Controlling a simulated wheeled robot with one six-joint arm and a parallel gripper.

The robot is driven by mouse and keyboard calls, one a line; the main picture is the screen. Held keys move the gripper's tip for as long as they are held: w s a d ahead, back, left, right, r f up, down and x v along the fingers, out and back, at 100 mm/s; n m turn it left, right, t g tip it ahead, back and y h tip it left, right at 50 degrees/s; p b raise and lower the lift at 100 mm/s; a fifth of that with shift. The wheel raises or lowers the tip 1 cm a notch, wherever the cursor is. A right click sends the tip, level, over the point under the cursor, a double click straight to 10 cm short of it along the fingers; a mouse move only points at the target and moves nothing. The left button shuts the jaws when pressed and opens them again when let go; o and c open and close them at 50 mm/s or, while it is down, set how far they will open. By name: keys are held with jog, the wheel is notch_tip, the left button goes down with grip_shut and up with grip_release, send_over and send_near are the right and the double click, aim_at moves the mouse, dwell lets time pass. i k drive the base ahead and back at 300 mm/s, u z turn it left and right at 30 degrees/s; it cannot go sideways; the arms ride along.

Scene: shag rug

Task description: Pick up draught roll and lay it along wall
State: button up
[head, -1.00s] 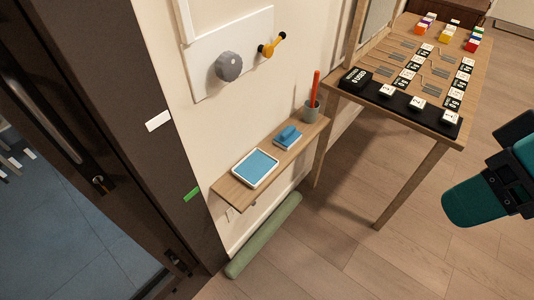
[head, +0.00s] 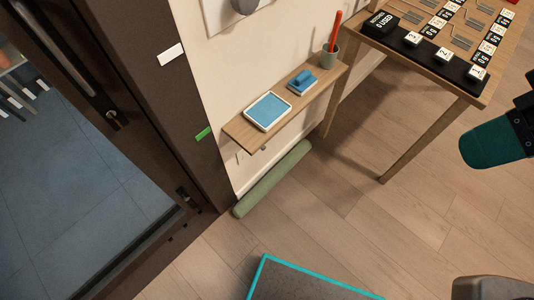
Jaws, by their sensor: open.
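The draught roll (head: 272,180) is a long pale green cylinder on the wooden floor. It lies lengthwise along the foot of the cream wall (head: 222,80), below the small wooden shelf. Its near end is beside the dark door frame. Its far end is close to the table leg. I cannot tell whether it touches the wall. My gripper is not in view; only a teal and black part of my arm shows at the right edge, well apart from the roll.
The shelf (head: 240,132) above the roll holds a blue-topped tray (head: 268,111), a blue block-like item (head: 302,81) and a grey cup (head: 329,56) with an orange stick. A wooden table (head: 458,88) stands at upper right. The floor (head: 340,225) before the roll is clear.

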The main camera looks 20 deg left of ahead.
aim_at(279, 170)
jog(key=z, duration=0.2)
jog(key=i, duration=0.4)
jog(key=u, duration=1.8)
